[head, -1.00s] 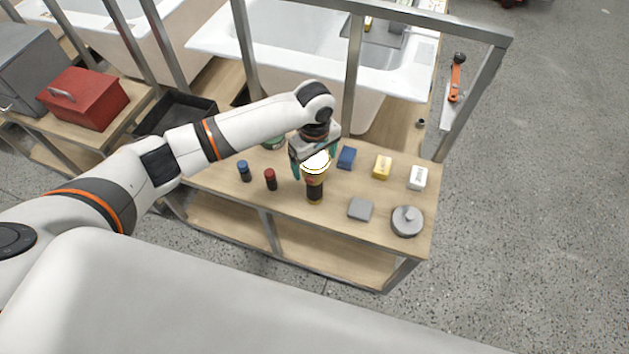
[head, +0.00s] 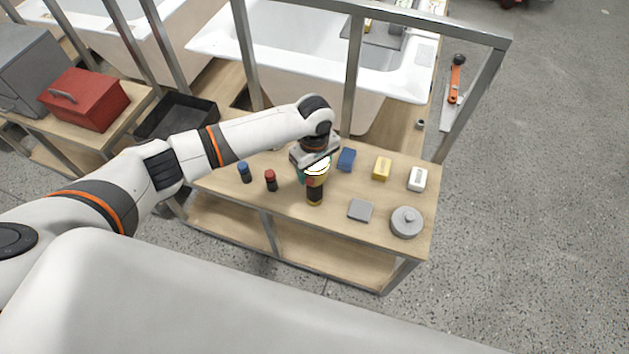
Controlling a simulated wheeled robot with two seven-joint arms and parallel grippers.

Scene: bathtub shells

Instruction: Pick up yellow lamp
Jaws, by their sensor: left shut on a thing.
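The yellow lamp (head: 315,190) stands upright on the wooden workbench, with a glowing white top, a yellowish upper part and a dark body. My left gripper (head: 313,173) reaches down over it from above and is shut on its upper part. The gripper's wrist hides part of the lamp's top. My right gripper is not in the head view.
On the bench (head: 285,205) stand a blue-capped bottle (head: 244,172), a red-capped bottle (head: 270,180), a blue block (head: 346,159), a yellow block (head: 382,168), a white block (head: 417,179), a grey block (head: 360,210) and a round grey object (head: 406,222). Metal frame posts and a bathtub shell (head: 300,40) are behind.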

